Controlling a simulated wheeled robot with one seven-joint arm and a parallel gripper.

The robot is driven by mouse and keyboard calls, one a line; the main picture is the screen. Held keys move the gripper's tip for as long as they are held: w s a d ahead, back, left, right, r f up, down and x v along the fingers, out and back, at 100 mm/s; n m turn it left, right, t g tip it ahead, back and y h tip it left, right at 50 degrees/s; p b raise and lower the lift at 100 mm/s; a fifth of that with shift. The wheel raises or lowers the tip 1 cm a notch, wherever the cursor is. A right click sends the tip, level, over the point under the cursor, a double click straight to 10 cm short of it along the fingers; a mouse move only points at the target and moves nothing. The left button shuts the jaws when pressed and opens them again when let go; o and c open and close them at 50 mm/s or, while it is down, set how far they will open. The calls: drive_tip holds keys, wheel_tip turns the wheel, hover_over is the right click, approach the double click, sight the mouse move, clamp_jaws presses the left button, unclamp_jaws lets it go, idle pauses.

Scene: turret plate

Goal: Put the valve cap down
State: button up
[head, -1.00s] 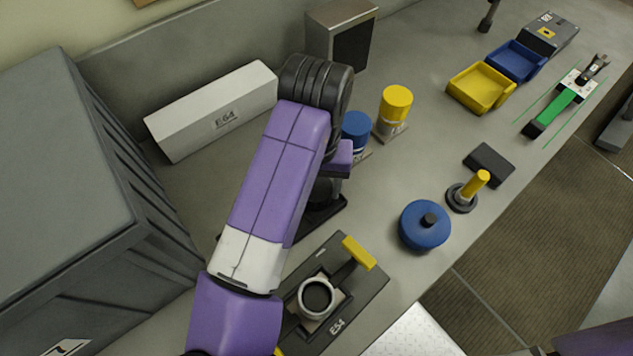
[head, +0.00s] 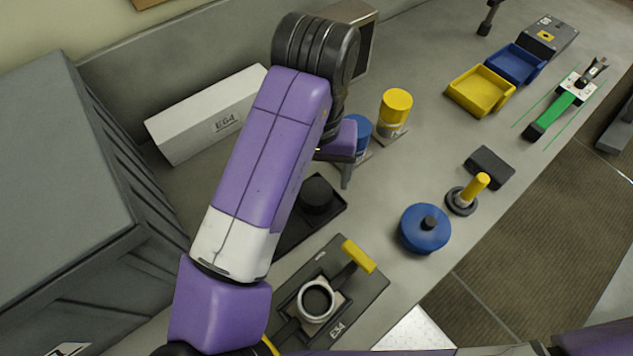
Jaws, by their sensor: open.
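A black round cap (head: 318,194), which looks like the valve cap, sits on a dark rectangular tray (head: 334,213) on the bench. My arm hides the tray's left part. In front of the tray lies a dark plate (head: 368,285) marked E34, with an open grey ring (head: 318,300) and a yellow-handled lever (head: 358,256).
A blue disc with a black knob (head: 424,230), a yellow-handled stamp-like tool (head: 470,193) and a black block (head: 489,166) lie to the right. Blue (head: 362,136) and yellow (head: 395,110) canisters stand behind the gripper. A white box (head: 205,120) is at the back left.

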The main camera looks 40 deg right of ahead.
sight(317, 191)
wheel_tip(317, 191, up, 7)
drive_tip(key=shift+f, duration=0.15)
idle(0.6)
